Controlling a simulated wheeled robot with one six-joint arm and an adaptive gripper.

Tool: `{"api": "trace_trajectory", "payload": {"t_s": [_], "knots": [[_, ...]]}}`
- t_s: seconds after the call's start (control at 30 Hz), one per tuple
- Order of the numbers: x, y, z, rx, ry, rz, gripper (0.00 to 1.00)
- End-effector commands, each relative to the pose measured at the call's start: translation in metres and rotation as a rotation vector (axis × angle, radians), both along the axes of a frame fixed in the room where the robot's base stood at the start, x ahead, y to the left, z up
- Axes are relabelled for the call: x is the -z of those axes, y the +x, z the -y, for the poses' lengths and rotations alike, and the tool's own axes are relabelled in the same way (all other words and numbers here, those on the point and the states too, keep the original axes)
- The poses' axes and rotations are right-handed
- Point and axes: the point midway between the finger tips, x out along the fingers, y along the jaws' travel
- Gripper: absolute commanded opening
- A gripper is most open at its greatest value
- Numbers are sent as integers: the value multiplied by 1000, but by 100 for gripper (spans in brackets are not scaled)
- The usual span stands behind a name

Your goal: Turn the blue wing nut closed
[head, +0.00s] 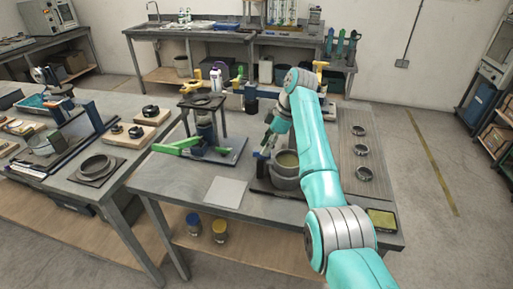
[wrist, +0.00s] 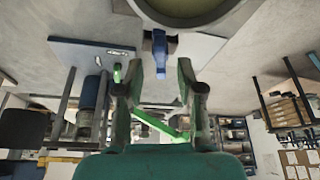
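The blue wing nut (wrist: 159,46) shows in the wrist view just below the rim of a round pot (wrist: 188,10), which is cut off by the top edge. My gripper (wrist: 160,76) is open, its two fingers spread to either side of the nut's line, with nothing held between them. The nut appears slightly beyond the fingertips; I cannot tell whether either finger touches it. In the head view, my gripper (head: 267,143) is at the left side of the pot (head: 285,178). A small blue part (head: 262,156), apparently the nut, shows just below the fingers. My arm hides part of the pot.
A stand with a green lever (head: 178,146) is left of the pot. A light grey plate (head: 225,192) lies in front. Several dark rings (head: 362,152) lie on a board at right. Yellow-handled clamps (head: 190,81) stand behind. Some bench top left of the plate is clear.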

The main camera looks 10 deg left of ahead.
Motion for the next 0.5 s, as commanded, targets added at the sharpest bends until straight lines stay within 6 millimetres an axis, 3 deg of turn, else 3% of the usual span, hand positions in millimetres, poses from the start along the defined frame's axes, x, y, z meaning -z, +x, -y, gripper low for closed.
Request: {"api": "trace_trajectory", "payload": {"t_s": [0.13,0.43,0.47,0.5], "knots": [[10,0,3,0,0,-1,38],[11,1,4,0,0,-1,38],[11,1,4,0,0,-1,35],[11,1,4,0,0,-1,25]]}}
